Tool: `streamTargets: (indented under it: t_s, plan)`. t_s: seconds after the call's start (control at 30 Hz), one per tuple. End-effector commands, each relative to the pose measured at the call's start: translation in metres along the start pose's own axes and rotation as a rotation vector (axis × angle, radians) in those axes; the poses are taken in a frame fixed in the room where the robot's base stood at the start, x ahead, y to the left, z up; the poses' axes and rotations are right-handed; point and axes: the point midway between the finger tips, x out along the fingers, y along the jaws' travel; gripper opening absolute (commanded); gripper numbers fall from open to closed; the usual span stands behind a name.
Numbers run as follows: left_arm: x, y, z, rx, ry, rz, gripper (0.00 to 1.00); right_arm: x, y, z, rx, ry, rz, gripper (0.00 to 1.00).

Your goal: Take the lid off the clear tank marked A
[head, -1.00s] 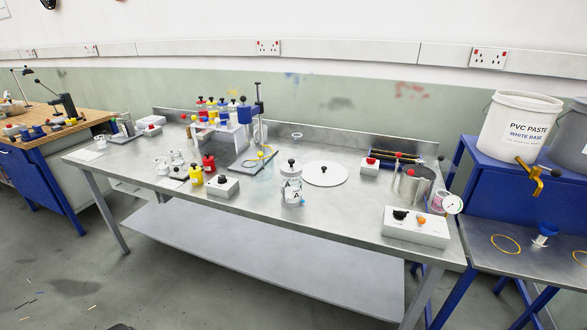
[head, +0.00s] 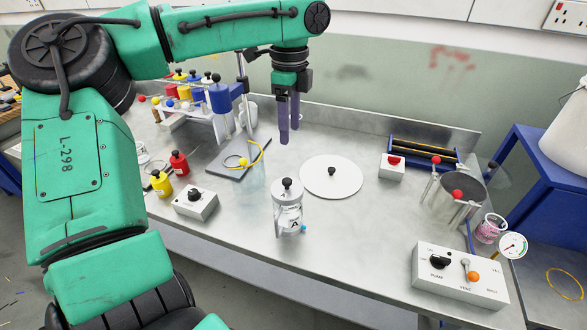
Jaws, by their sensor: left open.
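The clear tank marked A (head: 288,218) stands upright near the front middle of the steel bench. Its lid (head: 287,193) sits on top and has a black knob (head: 287,183). My left gripper (head: 289,135) is open and empty, fingers pointing down. In the picture it is above and behind the tank, apart from the knob. My right gripper is not in view.
A white round plate with a black knob (head: 331,176) lies right of the tank. A white switch box (head: 195,203) stands to its left. Yellow (head: 161,184) and red (head: 179,163) bottles, a steel pot (head: 452,198) and a control box (head: 459,276) stand around.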

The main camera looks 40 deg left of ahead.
Motion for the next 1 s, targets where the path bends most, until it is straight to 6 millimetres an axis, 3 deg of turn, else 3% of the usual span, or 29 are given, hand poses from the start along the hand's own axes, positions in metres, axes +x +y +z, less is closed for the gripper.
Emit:
streamTargets:
  t_s: [0.37, 0.7, 0.97, 1.0]
  plan:
    - [0.081, 0.002, 0.000, -0.001, 0.000, 0.005, 0.63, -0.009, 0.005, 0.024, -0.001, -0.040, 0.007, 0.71]
    - [0.135, 0.006, -0.001, -0.002, 0.001, 0.004, 0.63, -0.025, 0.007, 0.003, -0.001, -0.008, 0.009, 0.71]
    - [0.143, 0.006, -0.001, -0.003, 0.004, 0.000, 0.63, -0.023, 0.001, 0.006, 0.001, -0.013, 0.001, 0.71]
    - [0.143, 0.006, -0.001, -0.004, 0.004, 0.000, 0.48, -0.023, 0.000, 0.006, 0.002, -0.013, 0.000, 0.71]
